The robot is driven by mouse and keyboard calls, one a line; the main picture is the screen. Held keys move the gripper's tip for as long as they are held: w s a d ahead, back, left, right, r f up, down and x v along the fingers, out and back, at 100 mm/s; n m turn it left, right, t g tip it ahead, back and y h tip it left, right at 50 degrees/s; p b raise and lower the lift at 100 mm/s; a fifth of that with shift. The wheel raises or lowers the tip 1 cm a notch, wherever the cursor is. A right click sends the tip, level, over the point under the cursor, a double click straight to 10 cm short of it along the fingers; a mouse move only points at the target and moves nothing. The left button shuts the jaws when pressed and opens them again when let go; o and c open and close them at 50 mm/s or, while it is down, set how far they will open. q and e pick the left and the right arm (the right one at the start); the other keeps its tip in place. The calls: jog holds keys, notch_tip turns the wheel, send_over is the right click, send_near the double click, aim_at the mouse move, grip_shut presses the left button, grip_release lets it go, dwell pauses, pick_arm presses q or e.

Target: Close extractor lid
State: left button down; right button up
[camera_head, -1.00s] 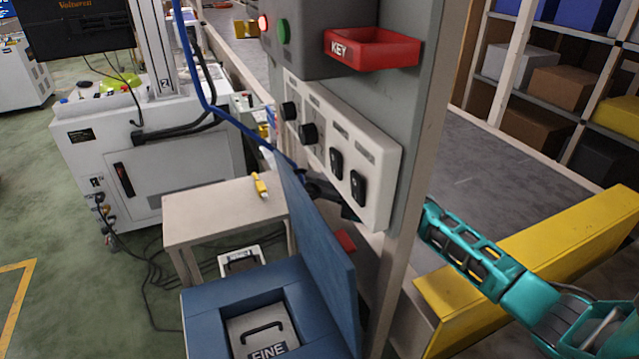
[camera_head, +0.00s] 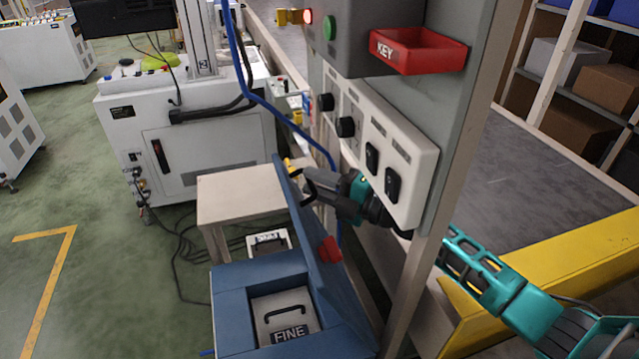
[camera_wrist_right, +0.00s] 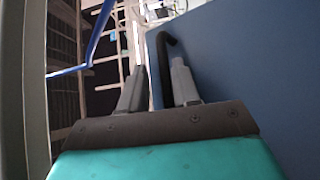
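The extractor is a blue box (camera_head: 232,317) at the bottom of the head view. Its blue lid (camera_head: 318,262) stands open, steeply raised along the right side; it fills the right of the wrist view (camera_wrist_right: 245,70). A black handle (camera_head: 308,186) is on the lid's far side near the top. My right gripper (camera_head: 318,190) is beside this handle, behind the lid. In the wrist view its two fingers (camera_wrist_right: 157,88) are apart, with the black handle (camera_wrist_right: 164,60) between them, close to the right finger; contact is unclear. My left gripper is not in view.
A grey post and control panel (camera_head: 400,165) with a red KEY tray (camera_head: 418,52) stand in front of my right forearm. A beige table (camera_head: 240,193) is behind the box. A case marked FINE (camera_head: 283,312) sits inside. A blue cable (camera_head: 262,100) hangs nearby.

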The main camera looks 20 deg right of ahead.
jog(key=shift+o, duration=0.5)
jog(key=shift+d+f, duration=0.1)
jog(key=b+v, duration=0.1)
jog(key=v, duration=1.1)
jog(key=shift+s+d, duration=0.2)
jog(key=shift+s, duration=0.15)
jog(key=shift+c, duration=0.3)
